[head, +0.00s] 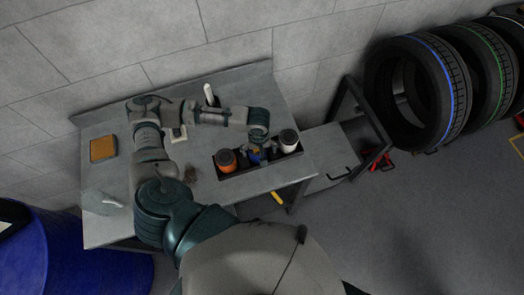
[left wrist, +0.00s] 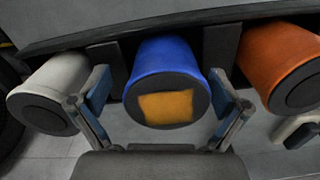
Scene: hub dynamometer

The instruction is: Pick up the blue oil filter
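The blue oil filter (head: 253,155) stands in the middle slot of a dark tray (head: 234,174) on the workbench, partly hidden by my left gripper in the head view. In the left wrist view the blue oil filter (left wrist: 163,58) shows a dark end with an orange square patch. My left gripper (left wrist: 160,108) is open, one finger on each side of the filter. A gap shows at the left finger; the right finger is very close, and I cannot tell whether it touches. My right gripper is not in view.
An orange filter (head: 226,161) and a white filter (head: 289,140) stand in the tray on either side of the blue one. An orange-brown box (head: 103,149) and a white bottle (head: 209,95) are on the workbench (head: 108,222). Tyres (head: 420,90) stand at the right.

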